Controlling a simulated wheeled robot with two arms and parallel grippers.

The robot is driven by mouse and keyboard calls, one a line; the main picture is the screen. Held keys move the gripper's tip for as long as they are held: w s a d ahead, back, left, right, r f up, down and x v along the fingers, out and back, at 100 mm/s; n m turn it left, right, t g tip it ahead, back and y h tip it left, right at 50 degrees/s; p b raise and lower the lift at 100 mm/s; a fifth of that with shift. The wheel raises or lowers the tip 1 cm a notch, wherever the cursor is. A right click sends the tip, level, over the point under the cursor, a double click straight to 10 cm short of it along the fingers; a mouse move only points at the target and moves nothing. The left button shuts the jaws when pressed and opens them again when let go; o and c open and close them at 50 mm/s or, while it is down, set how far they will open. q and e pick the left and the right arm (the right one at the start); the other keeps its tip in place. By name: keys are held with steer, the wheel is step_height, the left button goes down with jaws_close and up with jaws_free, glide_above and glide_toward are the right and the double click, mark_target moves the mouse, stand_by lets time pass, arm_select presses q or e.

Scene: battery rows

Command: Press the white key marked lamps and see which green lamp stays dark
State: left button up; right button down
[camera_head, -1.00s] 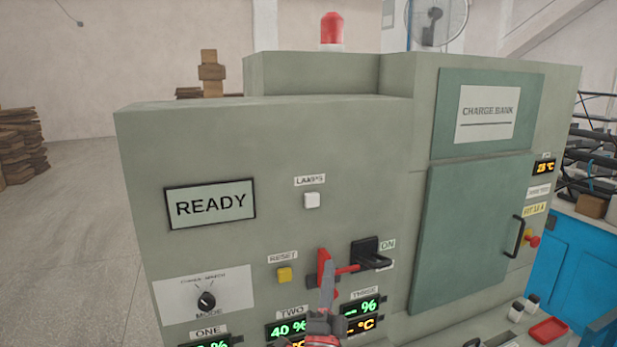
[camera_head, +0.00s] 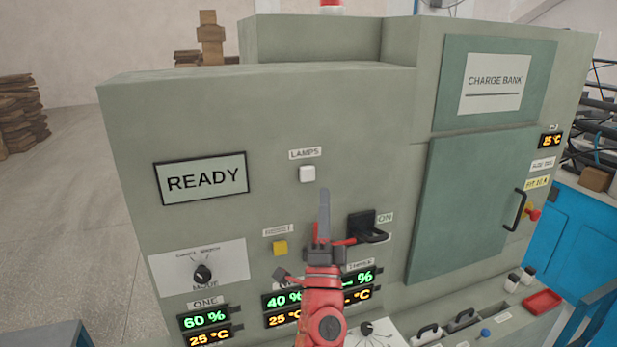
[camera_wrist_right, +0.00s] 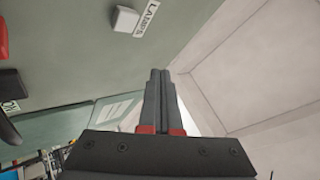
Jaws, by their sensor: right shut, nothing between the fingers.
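The white key (camera_head: 307,174) sits on the upright grey-green panel, under a label reading LAMPS (camera_head: 305,153). In the right wrist view the white key (camera_wrist_right: 125,19) is at the top, beside its label. My right gripper (camera_head: 323,194) points up in front of the panel, just below and right of the key in the head view. Its fingers (camera_wrist_right: 160,74) are shut together and empty, apart from the key in the wrist view. I cannot make out separate green lamps. My left gripper is not in view.
A yellow key (camera_head: 280,248), a black mode knob (camera_head: 202,274) and a black switch handle (camera_head: 372,237) marked ON share the panel. A READY display (camera_head: 202,179) is at left. A red tray (camera_head: 542,301) lies on the ledge at right.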

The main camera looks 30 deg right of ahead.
mark_target(310, 169)
steer(key=shift+w+d+f+b, duration=0.1)
steer(key=shift+w+d+b, duration=0.3)
steer(key=shift+w, duration=0.75)
steer(key=shift+w+d+r+b, duration=0.15)
steer(key=shift+w+b, duration=0.5)
steer(key=shift+w, duration=0.55)
steer(key=shift+w+d+f+b, duration=0.2)
steer(key=shift+w+b, duration=0.3)
steer(key=shift+w, duration=0.65)
steer(key=shift+w+d+b, duration=0.2)
steer(key=shift+w+b, duration=0.1)
steer(key=shift+w, duration=0.1)
steer(key=shift+w+b, duration=0.35)
steer(key=shift+s, duration=0.15)
steer(key=shift+s+a+p, duration=0.15)
steer(key=shift+s+p, duration=0.25)
steer(key=shift+s, duration=0.25)
